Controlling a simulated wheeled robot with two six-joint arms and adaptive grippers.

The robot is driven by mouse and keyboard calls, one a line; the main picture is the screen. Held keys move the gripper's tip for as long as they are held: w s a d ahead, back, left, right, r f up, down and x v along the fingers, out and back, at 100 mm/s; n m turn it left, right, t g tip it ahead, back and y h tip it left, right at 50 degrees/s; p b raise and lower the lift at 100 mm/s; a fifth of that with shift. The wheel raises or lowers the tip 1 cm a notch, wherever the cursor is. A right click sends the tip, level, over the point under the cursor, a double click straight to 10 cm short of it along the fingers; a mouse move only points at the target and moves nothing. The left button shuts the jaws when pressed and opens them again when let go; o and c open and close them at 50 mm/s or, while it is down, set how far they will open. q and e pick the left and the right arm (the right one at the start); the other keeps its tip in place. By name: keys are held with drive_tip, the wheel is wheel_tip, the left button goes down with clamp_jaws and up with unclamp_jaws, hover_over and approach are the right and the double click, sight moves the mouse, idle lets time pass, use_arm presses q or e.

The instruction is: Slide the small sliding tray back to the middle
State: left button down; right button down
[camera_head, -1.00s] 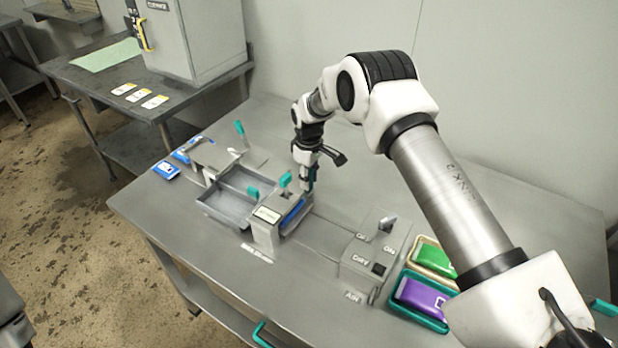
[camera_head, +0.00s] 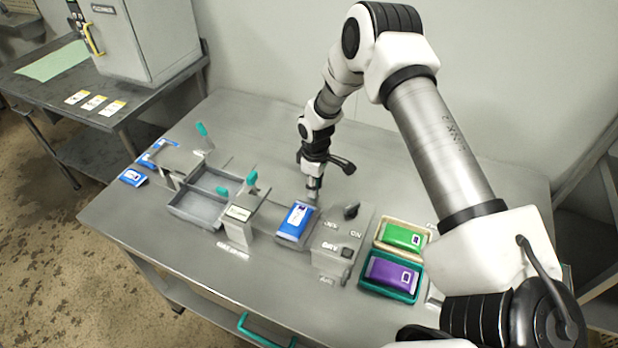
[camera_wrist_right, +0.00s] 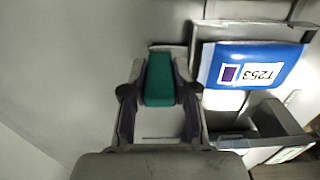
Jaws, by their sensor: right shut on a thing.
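The small sliding tray (camera_head: 290,241) is grey and holds a blue pouch (camera_head: 297,217) with a white label. It stands on the steel table between the upright station with a teal lever (camera_head: 238,214) and the grey DRY box (camera_head: 335,247). My right gripper (camera_head: 314,190) is at the tray's far side. In the right wrist view, the gripper (camera_wrist_right: 158,88) is shut on a teal handle (camera_wrist_right: 158,92). The pouch (camera_wrist_right: 255,66), marked T253, lies right of the fingers, in the tray (camera_wrist_right: 250,32). My left gripper is not in view.
A two-part grey bin (camera_head: 196,208) stands left of the station. Right of the DRY box are a cream tray (camera_head: 384,246) with a green pouch and a teal tray (camera_head: 375,288) with a purple pouch.

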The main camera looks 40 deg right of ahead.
drive_tip(key=shift+s+f, duration=0.15)
drive_tip(key=shift+f, duration=0.05)
drive_tip(key=c, duration=0.9)
unclamp_jaws()
drive_tip(key=shift+w, duration=0.2)
wheel_tip(320, 180, up, 12)
drive_tip(key=shift+f, duration=0.1)
